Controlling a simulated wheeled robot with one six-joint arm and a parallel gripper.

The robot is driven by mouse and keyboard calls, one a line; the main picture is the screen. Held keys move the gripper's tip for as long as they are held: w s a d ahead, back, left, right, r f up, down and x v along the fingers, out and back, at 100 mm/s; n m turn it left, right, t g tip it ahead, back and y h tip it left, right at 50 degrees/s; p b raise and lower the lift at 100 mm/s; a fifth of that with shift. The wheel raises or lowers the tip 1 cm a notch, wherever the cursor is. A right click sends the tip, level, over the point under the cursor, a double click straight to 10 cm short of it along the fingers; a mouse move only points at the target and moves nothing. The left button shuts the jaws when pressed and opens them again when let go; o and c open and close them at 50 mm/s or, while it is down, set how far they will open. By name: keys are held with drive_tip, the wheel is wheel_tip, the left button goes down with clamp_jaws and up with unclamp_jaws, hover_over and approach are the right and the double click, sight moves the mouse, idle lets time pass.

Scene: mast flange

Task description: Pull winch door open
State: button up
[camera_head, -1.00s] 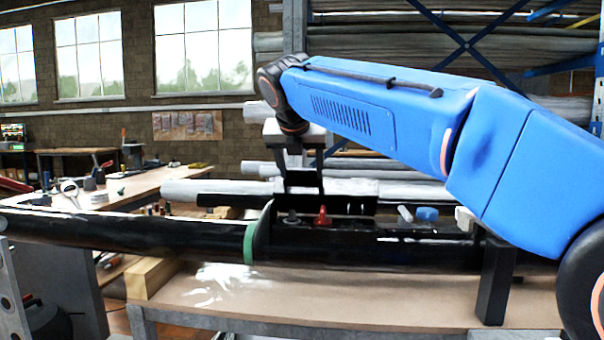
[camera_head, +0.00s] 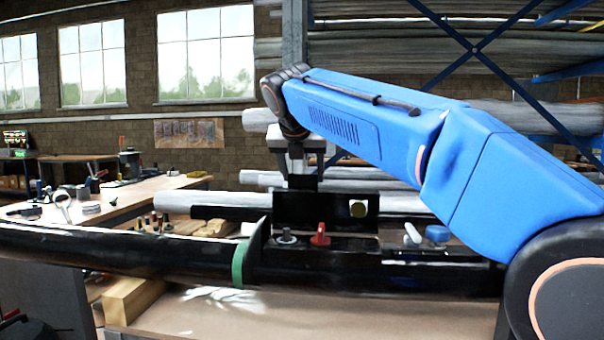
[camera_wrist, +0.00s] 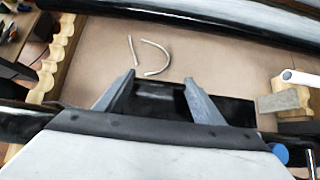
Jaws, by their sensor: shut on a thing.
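The winch door is a dark flat panel (camera_head: 325,212) on the long black mast (camera_head: 130,252). It stands roughly upright behind an open section of the mast, its broad face towards the head camera, with a round brass-coloured disc near its right end. My gripper (camera_head: 303,178) is above the panel and shut on its upper edge, left of the disc. In the wrist view my gripper (camera_wrist: 160,86) has a dark piece of the door (camera_wrist: 158,100) between its two grey fingers. The exact contact is hard to see.
A grey knob (camera_head: 286,237), a red fitting (camera_head: 320,235) and a blue knob (camera_head: 438,233) sit along the mast, right of a green band (camera_head: 239,264). Wooden blocks (camera_head: 133,298) support the mast on the bench. A U-shaped metal piece (camera_wrist: 152,56) lies on the bench.

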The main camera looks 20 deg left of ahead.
drive_tip(key=shift+w+a, duration=0.15)
drive_tip(key=shift+w, duration=0.45)
drive_tip(key=o, duration=1.5)
drive_tip(key=shift+f, duration=0.1)
drive_tip(key=v, duration=1.7)
drive_tip(key=shift+s, duration=0.15)
